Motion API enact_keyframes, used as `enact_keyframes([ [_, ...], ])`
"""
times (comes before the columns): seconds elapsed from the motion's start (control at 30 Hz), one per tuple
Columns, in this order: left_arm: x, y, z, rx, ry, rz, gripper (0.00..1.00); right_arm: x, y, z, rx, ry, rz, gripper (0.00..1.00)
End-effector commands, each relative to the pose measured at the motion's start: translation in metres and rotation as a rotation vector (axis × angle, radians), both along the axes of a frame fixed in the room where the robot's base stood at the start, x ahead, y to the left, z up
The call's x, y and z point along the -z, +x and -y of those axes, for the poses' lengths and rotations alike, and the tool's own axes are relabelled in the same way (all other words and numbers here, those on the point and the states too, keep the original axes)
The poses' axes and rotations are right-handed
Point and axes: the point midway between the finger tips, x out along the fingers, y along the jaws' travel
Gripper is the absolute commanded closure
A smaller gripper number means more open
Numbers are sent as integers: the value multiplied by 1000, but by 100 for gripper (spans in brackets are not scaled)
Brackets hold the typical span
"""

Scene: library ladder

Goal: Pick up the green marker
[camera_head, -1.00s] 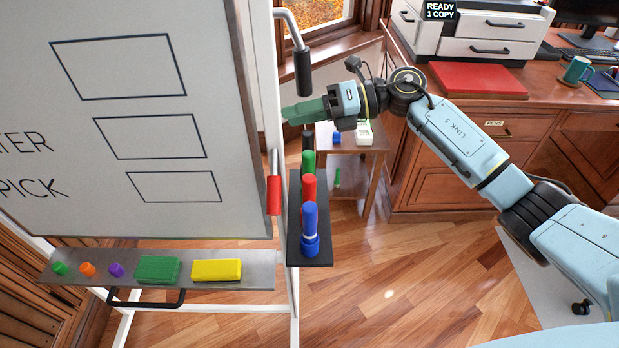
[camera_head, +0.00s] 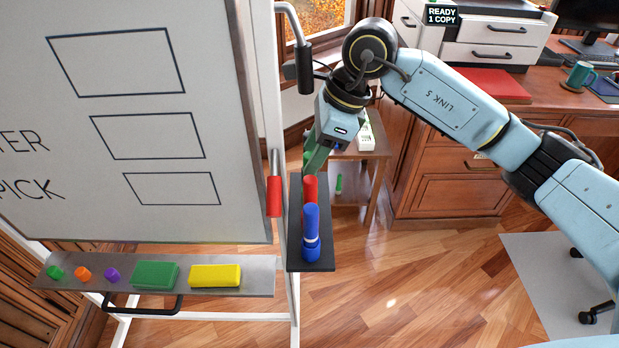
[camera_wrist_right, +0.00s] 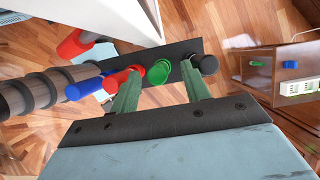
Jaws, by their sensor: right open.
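The green marker (camera_wrist_right: 158,72) stands upright in the black marker rack (camera_head: 295,230), in line with the red marker (camera_head: 309,188), the blue marker (camera_head: 311,235) and a black marker (camera_wrist_right: 205,64). In the head view my right gripper (camera_head: 313,160) hides most or all of the green marker. In the right wrist view this gripper (camera_wrist_right: 161,71) is open, its green fingers on either side of the green marker, one towards the red marker and one towards the black. I cannot tell whether a finger touches it. My left gripper is not in view.
The whiteboard (camera_head: 130,120) and a red-gripped handle (camera_head: 274,190) stand close left of the rack. Its tray (camera_head: 70,280) holds magnets and two erasers. A side table (camera_head: 360,148) is behind, with a green object (camera_head: 338,184) below.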

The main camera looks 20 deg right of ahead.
Motion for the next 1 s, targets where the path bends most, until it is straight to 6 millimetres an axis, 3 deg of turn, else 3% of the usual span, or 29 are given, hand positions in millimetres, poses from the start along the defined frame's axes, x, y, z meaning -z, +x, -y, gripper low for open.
enact_keyframes([
  [0.17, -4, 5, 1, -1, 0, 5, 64, 12, 0, -3, 1, 1, -1, 53],
  [0.47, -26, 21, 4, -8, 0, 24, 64, 52, 1, -13, 1, 4, -2, 53],
  [0.77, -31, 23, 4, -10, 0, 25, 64, 57, 2, -15, 1, 2, 1, 53],
  [1.0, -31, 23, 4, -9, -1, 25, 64, 57, 2, -15, 2, 2, 0, 82],
])
